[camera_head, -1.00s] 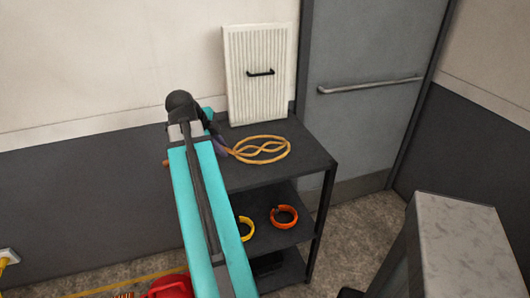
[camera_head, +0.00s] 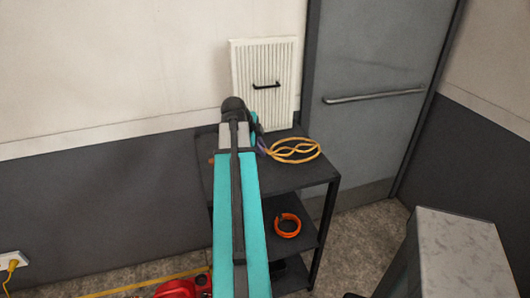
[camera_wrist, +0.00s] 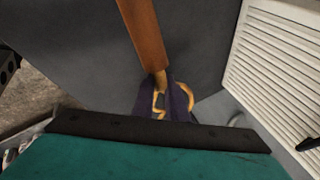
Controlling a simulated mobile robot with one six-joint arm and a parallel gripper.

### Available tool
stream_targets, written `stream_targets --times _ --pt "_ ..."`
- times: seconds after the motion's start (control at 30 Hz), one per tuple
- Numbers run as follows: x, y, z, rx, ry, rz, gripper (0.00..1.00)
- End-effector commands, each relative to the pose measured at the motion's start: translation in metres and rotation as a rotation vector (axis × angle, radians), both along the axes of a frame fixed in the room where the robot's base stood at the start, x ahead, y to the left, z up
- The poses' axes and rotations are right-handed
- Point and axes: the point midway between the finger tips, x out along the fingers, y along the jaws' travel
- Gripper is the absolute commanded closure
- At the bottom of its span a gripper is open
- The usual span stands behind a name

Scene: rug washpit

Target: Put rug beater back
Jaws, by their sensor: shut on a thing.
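The rug beater (camera_head: 295,150) has a looped tan rattan head and a brown wooden handle. In the head view its head shows over the top shelf of the dark rack (camera_head: 290,179), right of my arm. I cannot tell whether it touches the shelf. In the wrist view the brown handle (camera_wrist: 144,35) runs from the top edge down to my gripper (camera_wrist: 172,103), with part of the tan loop beyond. My gripper is shut on the beater near where the handle meets the head. In the head view my arm mostly hides the gripper.
A white ribbed panel with a black handle (camera_head: 262,85) stands behind the shelf. An orange ring (camera_head: 287,225) lies on the middle shelf. A grey door (camera_head: 375,100) is at right, a grey block (camera_head: 455,255) at front right, and a red object (camera_head: 178,288) on the floor.

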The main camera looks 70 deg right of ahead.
Motion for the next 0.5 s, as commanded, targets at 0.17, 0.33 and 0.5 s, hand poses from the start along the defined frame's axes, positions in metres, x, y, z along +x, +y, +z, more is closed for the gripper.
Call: stream_targets --times 0.17,0.33,0.5 --pt "-0.0095 -0.0157 -0.0001 -0.001 -0.001 -0.001 1.0" --pt "-0.0105 -0.0166 -0.0013 -0.002 0.0 0.001 1.0" --pt "-0.0104 -0.0164 -0.0013 -0.002 -0.001 0.0 1.0"
